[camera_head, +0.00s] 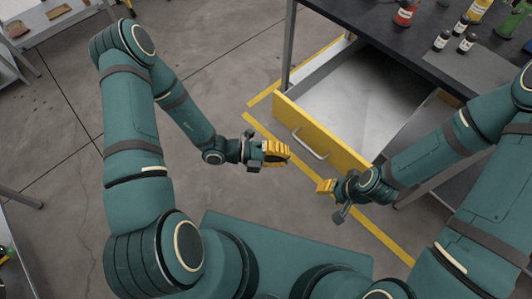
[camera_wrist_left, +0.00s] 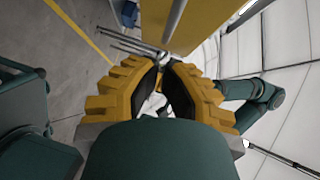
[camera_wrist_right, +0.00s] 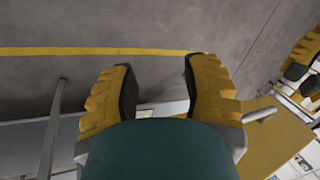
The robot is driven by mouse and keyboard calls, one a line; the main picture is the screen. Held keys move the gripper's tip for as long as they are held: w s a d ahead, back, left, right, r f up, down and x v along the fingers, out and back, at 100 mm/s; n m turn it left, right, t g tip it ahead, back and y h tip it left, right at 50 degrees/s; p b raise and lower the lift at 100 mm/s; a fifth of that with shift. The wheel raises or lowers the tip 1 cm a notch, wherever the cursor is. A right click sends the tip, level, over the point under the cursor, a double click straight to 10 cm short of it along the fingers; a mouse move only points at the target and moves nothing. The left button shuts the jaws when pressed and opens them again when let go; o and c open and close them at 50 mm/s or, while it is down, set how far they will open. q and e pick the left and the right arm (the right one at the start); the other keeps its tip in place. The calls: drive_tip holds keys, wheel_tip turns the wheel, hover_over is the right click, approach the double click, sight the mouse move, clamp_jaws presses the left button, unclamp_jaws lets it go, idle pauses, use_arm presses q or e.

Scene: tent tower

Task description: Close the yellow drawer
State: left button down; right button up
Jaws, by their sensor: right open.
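The yellow drawer (camera_head: 335,140) is pulled out from under a dark-topped workbench, and its grey inside looks empty. A silver bar handle (camera_head: 310,145) is on its front. My left gripper (camera_head: 289,152) is just in front of the drawer front, left of the handle; its fingertips are close together with nothing visible between them. The drawer front also shows in the left wrist view (camera_wrist_left: 205,25). My right gripper (camera_head: 322,186) is open and empty in front of the drawer's right half. In the right wrist view the yellow front (camera_wrist_right: 275,140) lies at lower right. Contact cannot be told.
The dark workbench top (camera_head: 375,25) holds a red bottle (camera_head: 405,13), several small dark bottles (camera_head: 442,40) and a green bottle (camera_head: 508,22). A bench leg (camera_head: 290,50) stands left of the drawer. Yellow floor lines (camera_head: 385,232) border the bench.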

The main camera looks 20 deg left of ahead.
use_arm(q)
drive_tip(key=w+d, duration=0.2)
drive_tip(key=w, duration=0.1)
drive_tip(key=shift+w+f+b, duration=0.2)
drive_tip(key=shift+f+b, duration=0.15)
drive_tip(key=shift+f, duration=0.05)
use_arm(e)
drive_tip(key=shift+w+f, duration=0.1)
drive_tip(key=shift+f, duration=0.35)
use_arm(q)
drive_tip(key=shift+w+d, duration=0.1)
